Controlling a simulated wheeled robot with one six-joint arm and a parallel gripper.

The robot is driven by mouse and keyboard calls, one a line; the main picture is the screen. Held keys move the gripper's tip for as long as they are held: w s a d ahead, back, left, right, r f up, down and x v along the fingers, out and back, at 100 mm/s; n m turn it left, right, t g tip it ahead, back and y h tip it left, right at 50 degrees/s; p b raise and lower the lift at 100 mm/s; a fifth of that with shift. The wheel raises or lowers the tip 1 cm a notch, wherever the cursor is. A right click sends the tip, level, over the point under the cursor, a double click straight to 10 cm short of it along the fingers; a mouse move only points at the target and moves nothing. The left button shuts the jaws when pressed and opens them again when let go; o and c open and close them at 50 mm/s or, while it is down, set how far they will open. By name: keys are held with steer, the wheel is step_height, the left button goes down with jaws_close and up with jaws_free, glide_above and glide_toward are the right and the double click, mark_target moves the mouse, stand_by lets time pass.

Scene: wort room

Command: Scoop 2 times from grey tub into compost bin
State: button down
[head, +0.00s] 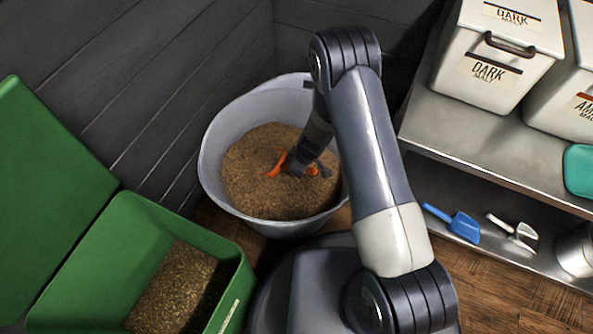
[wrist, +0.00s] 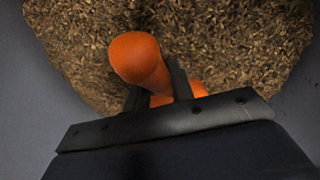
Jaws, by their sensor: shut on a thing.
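The grey tub (head: 219,148) stands on the floor in the middle of the head view, partly filled with brown grain (head: 250,185). My gripper (head: 300,170) is down inside the tub, close above the grain. It is shut on the handle of an orange scoop (head: 276,165). In the wrist view the orange scoop (wrist: 140,60) shows its handle end between the fingers, with grain behind it; its bowl is mostly hidden. The green compost bin (head: 110,235) stands at the lower left with its lid open and brown material (head: 175,283) inside.
A metal shelf (head: 475,150) at the right holds white lidded bins (head: 495,85) above. A blue scoop (head: 455,222), a white scoop (head: 515,232) and a metal pot (head: 577,250) sit on its lower level. Dark plank walls (head: 130,85) stand behind the tub.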

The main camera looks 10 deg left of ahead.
steer(key=shift+d+f+b, duration=0.1)
steer(key=shift+f+b, duration=0.25)
steer(key=shift+b, duration=0.9)
steer(key=b, duration=0.5)
steer(key=shift+s+d+r+y, duration=0.2)
steer(key=shift+d+r+y, duration=0.2)
steer(key=shift+s+d+r+t+y+b, duration=0.2)
steer(key=shift+d+r+t+y+b, duration=0.15)
steer(key=shift+d+r, duration=0.2)
steer(key=shift+y, duration=0.35)
steer(key=v, duration=0.4)
steer(key=a+p+v, duration=0.1)
steer(key=v, duration=0.3)
steer(key=a+r+p+v, duration=0.1)
steer(key=v, duration=0.3)
steer(key=shift+w+d+r, duration=0.15)
steer(key=shift+w+r, duration=0.1)
steer(key=shift+r, duration=0.05)
step_height(320, 180, up, 6)
steer(key=y+b, duration=0.1)
steer(key=b, duration=0.1)
steer(key=shift+d+r+t, duration=0.25)
steer(key=shift+d+t, duration=0.05)
steer(key=shift+t, duration=0.05)
steer(key=shift+s, duration=0.15)
